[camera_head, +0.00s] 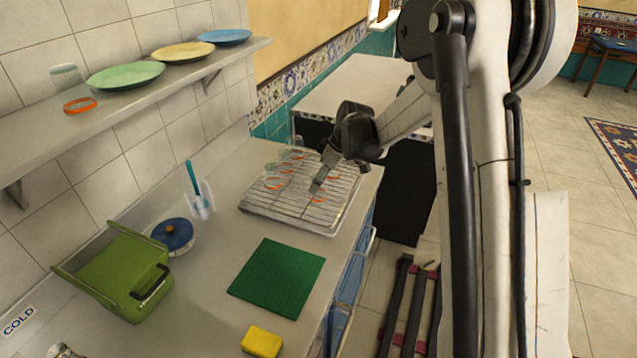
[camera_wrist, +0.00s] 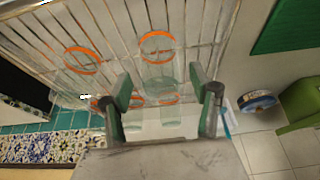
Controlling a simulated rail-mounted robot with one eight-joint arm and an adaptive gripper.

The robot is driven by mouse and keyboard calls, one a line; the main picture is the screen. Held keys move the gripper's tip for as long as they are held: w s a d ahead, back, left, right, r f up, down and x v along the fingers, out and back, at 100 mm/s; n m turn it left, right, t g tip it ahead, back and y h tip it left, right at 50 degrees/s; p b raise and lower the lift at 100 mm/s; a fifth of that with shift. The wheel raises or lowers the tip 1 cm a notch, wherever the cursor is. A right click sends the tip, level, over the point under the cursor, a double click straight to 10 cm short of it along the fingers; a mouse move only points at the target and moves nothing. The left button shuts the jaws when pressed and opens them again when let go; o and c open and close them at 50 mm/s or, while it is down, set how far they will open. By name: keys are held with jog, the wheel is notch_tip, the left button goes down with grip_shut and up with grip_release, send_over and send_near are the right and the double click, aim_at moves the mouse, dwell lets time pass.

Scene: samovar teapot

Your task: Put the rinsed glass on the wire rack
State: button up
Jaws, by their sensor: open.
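The wire rack (camera_head: 255,205) lies on the counter, and its bars also fill the upper part of the wrist view (camera_wrist: 215,25). Several clear glasses with orange bands stand on it. One clear glass (camera_wrist: 158,68) appears between my fingertips in the wrist view; its orange ring is towards the rack bars. My gripper (camera_head: 318,184) is over the right part of the rack, with its fingers (camera_wrist: 160,82) apart on either side of that glass. I cannot tell whether they touch it. Another glass (camera_wrist: 80,62) is to the left. Which glass is the rinsed one is not clear.
A wall shelf (camera_head: 150,108) holds plates and a glass.

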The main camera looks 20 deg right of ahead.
jog(key=v, duration=1)
jog(key=s+a+r+m+t+h, duration=0.1)
jog(key=s+r+m, duration=0.1)
jog(key=s+r, duration=0.45)
jog(key=s+a+r+m+t+h, duration=0.1)
jog(key=s+a+r+m, duration=0.2)
jog(key=s, duration=0.7)
jog(key=s+f+m+t+h, duration=0.1)
jog(key=s+m, duration=0.4)
jog(key=s, duration=1.3)
jog(key=shift+s+d+f+m+t+h, duration=0.25)
jog(key=shift+s+f+m+t+h, duration=0.1)
jog(key=shift+t, duration=0.35)
jog(key=shift+f+b, duration=1.05)
jog(key=shift+b, duration=0.1)
